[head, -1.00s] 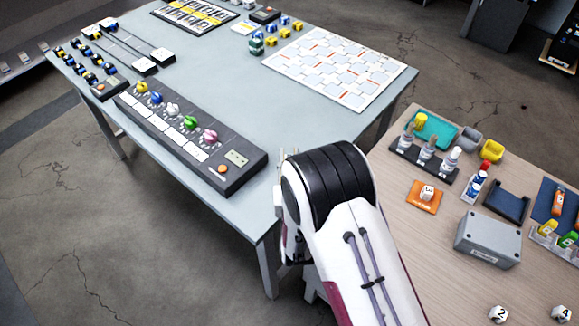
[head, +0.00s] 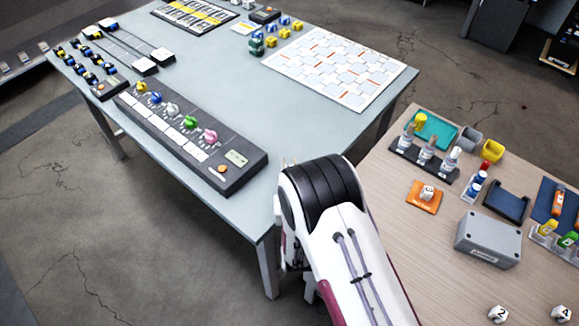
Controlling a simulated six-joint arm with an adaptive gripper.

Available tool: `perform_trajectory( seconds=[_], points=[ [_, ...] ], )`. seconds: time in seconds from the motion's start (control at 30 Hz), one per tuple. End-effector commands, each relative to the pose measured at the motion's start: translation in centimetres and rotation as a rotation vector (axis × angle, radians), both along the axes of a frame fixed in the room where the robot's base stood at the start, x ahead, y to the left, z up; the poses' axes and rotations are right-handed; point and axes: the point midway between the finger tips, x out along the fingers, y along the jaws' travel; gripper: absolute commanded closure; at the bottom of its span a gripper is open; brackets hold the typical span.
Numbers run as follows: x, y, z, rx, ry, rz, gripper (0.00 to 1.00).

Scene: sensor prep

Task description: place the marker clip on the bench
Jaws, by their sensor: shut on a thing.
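My arm reaches from the bottom edge to the front right edge of the grey-blue table (head: 300,130). Its black and white joint hides what is behind it, and I cannot make out my gripper or its fingertips. I cannot pick out the marker clip anywhere in the head view. A wooden-topped table (head: 400,265) stands at the right. I cannot tell which of the two surfaces is the bench.
On the grey-blue table are a long knob panel (head: 190,140), a white patterned sheet (head: 340,68) and small blocks at the back. The wooden table holds a bottle rack (head: 425,158), an orange pad (head: 416,200) and a grey box (head: 488,238). The grey-blue table's middle is clear.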

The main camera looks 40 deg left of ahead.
Motion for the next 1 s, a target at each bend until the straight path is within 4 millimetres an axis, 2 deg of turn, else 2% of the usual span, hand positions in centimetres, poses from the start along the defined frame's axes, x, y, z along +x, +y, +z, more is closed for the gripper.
perform_trajectory(
  seconds=[0.13, 0.17, 0.2, 0.73, 1.0],
  points=[
    [0.0, 0.0, -0.3, 0.0, 0.0, 0.0, 0.92],
    [0.0, 0.0, -0.2, 0.0, 0.0, 0.0, 0.74],
    [0.0, 0.0, -0.2, 0.0, 0.0, 0.0, 0.65],
    [0.0, 0.0, 0.0, -0.001, 0.001, 0.0, 0.65],
    [-1.4, -1.4, 0.0, -0.001, 0.001, 0.0, 0.65]
  ],
)
